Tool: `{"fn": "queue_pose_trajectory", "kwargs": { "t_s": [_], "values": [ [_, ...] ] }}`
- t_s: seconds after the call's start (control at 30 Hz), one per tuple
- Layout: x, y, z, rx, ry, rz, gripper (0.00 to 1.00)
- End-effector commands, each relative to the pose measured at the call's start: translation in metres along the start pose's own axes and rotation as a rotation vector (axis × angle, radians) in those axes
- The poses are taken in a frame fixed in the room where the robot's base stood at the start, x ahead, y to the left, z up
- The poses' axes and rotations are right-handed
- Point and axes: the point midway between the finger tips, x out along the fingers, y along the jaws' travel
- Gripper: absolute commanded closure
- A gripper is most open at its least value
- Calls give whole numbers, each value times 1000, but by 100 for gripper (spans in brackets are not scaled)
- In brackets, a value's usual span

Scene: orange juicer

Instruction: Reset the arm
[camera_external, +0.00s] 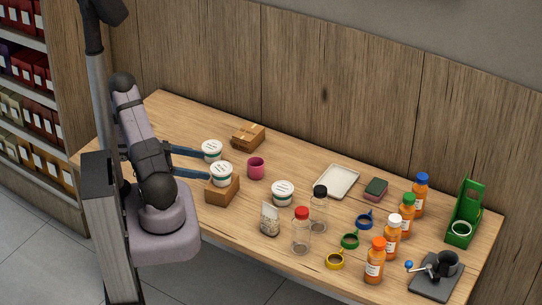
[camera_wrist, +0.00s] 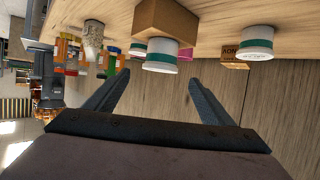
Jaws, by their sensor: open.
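My gripper (camera_external: 204,164) is on the left side of the wooden table (camera_external: 185,118), its two blue-grey fingers spread apart and pointing right. Nothing is between the fingers in the wrist view (camera_wrist: 158,82). One white tub with a green band (camera_external: 212,150) is near the far fingertip. Another white tub (camera_external: 221,174) sits on a wooden block (camera_external: 222,192) near the other fingertip. The wrist view is tilted over and shows the block (camera_wrist: 165,22) with its tub (camera_wrist: 162,56), and a tub (camera_wrist: 253,43) off to the right. Whether the fingertips touch either tub is unclear.
A cardboard box (camera_external: 248,137), magenta cup (camera_external: 256,168) and third tub (camera_external: 282,193) stand to the right. Farther right are clear jars (camera_external: 301,232), a white tray (camera_external: 338,181), orange bottles (camera_external: 375,262), colored rings (camera_external: 349,240) and a green stand (camera_external: 465,213). A wooden wall runs behind the table.

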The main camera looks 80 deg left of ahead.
Motion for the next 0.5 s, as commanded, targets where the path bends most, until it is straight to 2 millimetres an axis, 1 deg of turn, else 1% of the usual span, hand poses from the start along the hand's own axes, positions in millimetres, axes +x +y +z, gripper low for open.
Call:
{"fn": "queue_pose_trajectory", "kwargs": {
  "t_s": [0.33,0.43,0.5],
  "values": [
    [1,-1,-2,6,-1,-2,24],
    [6,-4,-11,50,-5,-10,24],
    [14,-9,-24,110,-11,-24,24]
  ]
}}
